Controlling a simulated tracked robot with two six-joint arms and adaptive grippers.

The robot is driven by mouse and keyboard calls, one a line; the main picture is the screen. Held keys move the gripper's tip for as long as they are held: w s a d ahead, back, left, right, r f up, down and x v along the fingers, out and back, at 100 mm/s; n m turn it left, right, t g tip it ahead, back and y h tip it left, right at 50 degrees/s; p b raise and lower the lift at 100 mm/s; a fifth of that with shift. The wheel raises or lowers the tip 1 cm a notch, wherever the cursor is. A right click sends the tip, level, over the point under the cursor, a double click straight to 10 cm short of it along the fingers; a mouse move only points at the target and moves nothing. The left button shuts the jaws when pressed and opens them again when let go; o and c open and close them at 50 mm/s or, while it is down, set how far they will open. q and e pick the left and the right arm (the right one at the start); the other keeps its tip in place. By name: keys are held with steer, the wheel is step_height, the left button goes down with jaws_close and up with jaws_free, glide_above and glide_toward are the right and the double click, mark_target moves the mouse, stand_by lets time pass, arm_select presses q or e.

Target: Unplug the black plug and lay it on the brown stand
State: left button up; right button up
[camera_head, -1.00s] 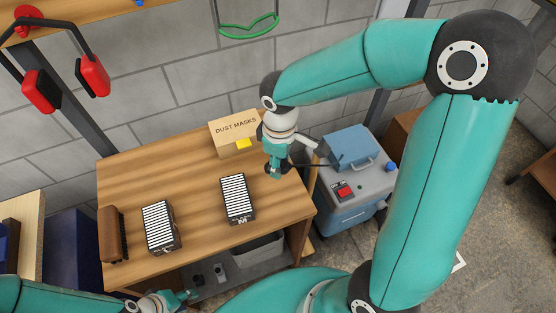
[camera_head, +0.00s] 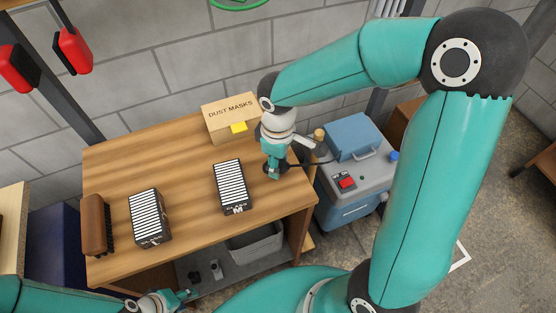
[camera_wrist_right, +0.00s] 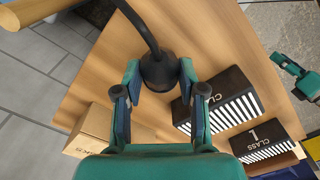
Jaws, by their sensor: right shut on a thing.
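My right gripper (camera_head: 275,168) is low over the right part of the wooden table, shut on the black plug. In the right wrist view the plug (camera_wrist_right: 158,72) is a round dark body between the two fingers, with a thick black cable rising from it. Its underside is hidden, so I cannot tell whether it touches the table. The table (camera_head: 190,170) is brown wood; I cannot make out a separate brown stand. My left gripper (camera_head: 182,297) is empty near the table's front edge, low in the head view. Its fingers look apart in the right wrist view (camera_wrist_right: 297,80).
Two striped black boxes (camera_head: 150,218) (camera_head: 231,187) stand on the table. A brown brush (camera_head: 93,224) is at the left and a dust mask carton (camera_head: 230,112) at the back. A grey-blue machine (camera_head: 352,178) stands right of the table. The table's middle is clear.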

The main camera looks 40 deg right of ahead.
steer(key=o, duration=1.2)
step_height(320, 180, up, 12)
steer(key=shift+f, duration=0.1)
stand_by(0.5)
